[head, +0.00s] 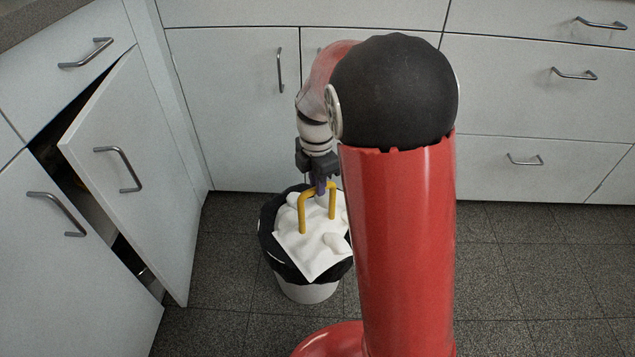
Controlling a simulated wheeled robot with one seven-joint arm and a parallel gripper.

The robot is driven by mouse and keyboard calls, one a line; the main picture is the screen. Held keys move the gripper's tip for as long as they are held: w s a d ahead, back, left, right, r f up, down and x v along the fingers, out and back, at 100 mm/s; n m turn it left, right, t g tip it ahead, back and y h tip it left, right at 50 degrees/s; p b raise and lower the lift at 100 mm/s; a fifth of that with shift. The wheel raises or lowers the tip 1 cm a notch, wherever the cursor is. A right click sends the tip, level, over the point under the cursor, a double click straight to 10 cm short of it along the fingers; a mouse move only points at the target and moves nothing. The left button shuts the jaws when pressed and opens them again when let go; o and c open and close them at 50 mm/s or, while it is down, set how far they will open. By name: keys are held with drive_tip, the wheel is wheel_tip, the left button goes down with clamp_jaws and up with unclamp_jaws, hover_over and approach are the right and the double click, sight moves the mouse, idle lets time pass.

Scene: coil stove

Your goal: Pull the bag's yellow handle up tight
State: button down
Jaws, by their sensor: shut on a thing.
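The yellow handle (303,212) stands up as an arch over the bag in the head view. My gripper (323,186) is above the bin, pointing down, with its fingers shut on the top of the handle. The black bag (271,230) lines a white bin (307,293), its edge folded over the rim. White crumpled contents (312,245) fill the bag up to the top. My red column hides the right side of the bin and bag.
The bin stands on a dark tiled floor (520,280). White cabinets (235,110) line the back. At left a cabinet door (130,175) hangs partly open toward the bin. Floor at right is clear.

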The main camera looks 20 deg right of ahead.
drive_tip(key=c, duration=1.4)
unclamp_jaws()
drive_tip(key=shift+o, duration=0.2)
wheel_tip(320, 180, up, 7)
drive_tip(key=shift+w+f+p, duration=0.1)
drive_tip(key=shift+p, duration=0.4)
drive_tip(key=shift+r, duration=0.6)
drive_tip(key=s+r+m+t+p, duration=0.1)
drive_tip(key=s+r+m+t, duration=0.2)
drive_tip(key=s+m, duration=0.7)
drive_tip(key=s+r+m+t+p, duration=0.1)
drive_tip(key=s+r+m+t, duration=0.1)
drive_tip(key=s+r+m, duration=0.4)
drive_tip(key=s+m, duration=0.5)
drive_tip(key=s, duration=0.1)
drive_tip(key=shift+s+d+r+t+p, duration=0.2)
drive_tip(key=shift+r+t+p, duration=0.15)
drive_tip(key=shift+t+p, duration=0.05)
